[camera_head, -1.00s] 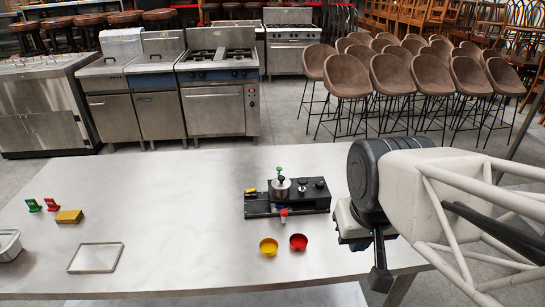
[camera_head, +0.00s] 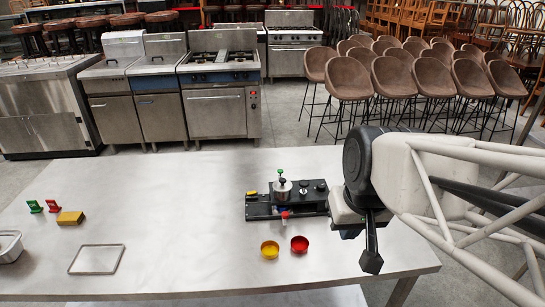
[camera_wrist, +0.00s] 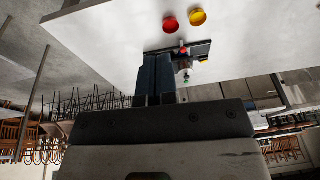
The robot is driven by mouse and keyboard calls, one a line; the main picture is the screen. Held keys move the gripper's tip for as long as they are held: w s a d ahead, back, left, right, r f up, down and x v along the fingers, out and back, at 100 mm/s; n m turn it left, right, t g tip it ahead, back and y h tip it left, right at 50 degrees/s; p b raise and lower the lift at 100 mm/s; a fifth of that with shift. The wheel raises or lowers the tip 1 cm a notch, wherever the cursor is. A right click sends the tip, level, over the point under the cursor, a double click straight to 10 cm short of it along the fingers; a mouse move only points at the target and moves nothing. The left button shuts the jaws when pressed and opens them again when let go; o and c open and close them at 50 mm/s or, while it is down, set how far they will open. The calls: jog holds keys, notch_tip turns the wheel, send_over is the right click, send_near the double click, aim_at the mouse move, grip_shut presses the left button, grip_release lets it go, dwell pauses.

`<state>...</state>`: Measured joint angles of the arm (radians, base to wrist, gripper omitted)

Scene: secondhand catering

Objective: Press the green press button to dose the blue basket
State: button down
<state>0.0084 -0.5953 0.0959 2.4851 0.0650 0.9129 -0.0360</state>
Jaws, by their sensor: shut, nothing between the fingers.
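A black machine (camera_head: 262,212) stands on the table in the head view, with a silver pot (camera_head: 282,189) on it. A green button (camera_head: 281,171) tops the pot; it also shows, small and inverted, in the wrist view (camera_wrist: 187,77). A small blue part (camera_head: 279,209), perhaps the blue basket, sits low at the machine's front, partly hidden. My gripper (camera_wrist: 156,57) is shut and empty, its dark blue fingers side by side, pointing toward the machine. In the head view it is right of the machine, mostly hidden by my wrist, and apart from the button.
A yellow bowl (camera_head: 269,249) and a red bowl (camera_head: 299,244) stand in front of the machine. At the left are green (camera_head: 35,206) and red (camera_head: 53,206) pieces, a yellow block (camera_head: 70,218), a flat tray (camera_head: 97,244) and a metal container (camera_head: 10,247). The table's middle-left is clear.

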jog(key=w+a+r+y, duration=0.1)
jog(key=w+a+y, duration=0.15)
jog(key=w, duration=1.05)
jog(key=m+t+y, duration=0.2)
jog(key=t, duration=0.3)
send_over(282, 170)
notch_tip(282, 170, down, 9)
jog(key=shift+w+r, duration=0.1)
jog(key=shift+f, duration=4.35)
